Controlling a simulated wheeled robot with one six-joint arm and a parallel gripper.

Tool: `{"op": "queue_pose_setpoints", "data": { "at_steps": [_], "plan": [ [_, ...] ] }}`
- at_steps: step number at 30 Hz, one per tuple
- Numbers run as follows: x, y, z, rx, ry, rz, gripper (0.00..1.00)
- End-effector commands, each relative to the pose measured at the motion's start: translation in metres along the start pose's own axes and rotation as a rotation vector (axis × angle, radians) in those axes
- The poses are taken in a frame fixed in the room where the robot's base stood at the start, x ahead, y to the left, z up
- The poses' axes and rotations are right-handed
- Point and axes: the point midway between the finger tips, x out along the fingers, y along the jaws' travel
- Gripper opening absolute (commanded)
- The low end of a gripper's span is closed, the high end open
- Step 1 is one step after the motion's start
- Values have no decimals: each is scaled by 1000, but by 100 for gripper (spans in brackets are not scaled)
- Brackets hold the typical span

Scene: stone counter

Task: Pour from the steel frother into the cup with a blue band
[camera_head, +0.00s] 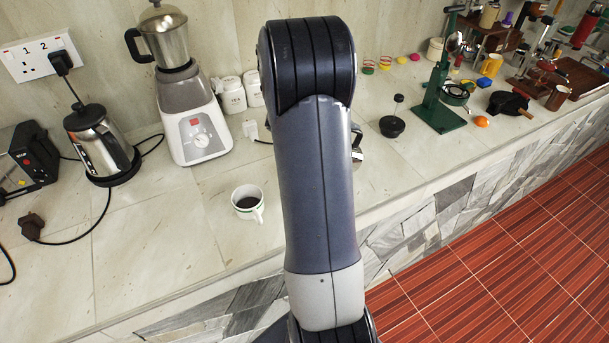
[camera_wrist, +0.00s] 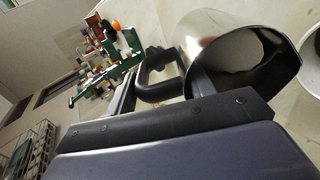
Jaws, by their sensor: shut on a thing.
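The steel frother (camera_wrist: 215,38) fills the upper right of the wrist view, with its wide mouth toward the right. My gripper (camera_wrist: 160,94) is shut on its black handle (camera_wrist: 152,70). In the head view my arm hides the gripper and most of the frother; a shiny piece of the frother (camera_head: 357,143) shows past the arm's right side. I cannot tell how far it is tilted. The white cup (camera_head: 242,212) stands upright on the counter left of my arm, with a thin band of unclear colour and dark contents. A white rim, likely the cup (camera_wrist: 309,45), shows beside the frother mouth.
On the counter (camera_head: 185,260), a blender (camera_head: 196,125) and a kettle (camera_head: 100,150) stand behind and left of the cup. A black plunger (camera_head: 392,126) and a green stand (camera_head: 437,115) are to the right. The counter immediately around the cup is clear.

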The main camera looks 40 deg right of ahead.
Motion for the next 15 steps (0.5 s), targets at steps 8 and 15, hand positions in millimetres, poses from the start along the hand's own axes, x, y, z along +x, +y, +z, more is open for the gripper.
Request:
{"op": "queue_pose_setpoints", "data": {
  "at_steps": [8, 15],
  "plan": [
    [-3, 0, 0, -1, 1, 22, 9],
    [-5, 1, 0, 0, 2, 40, 9]
  ]
}}
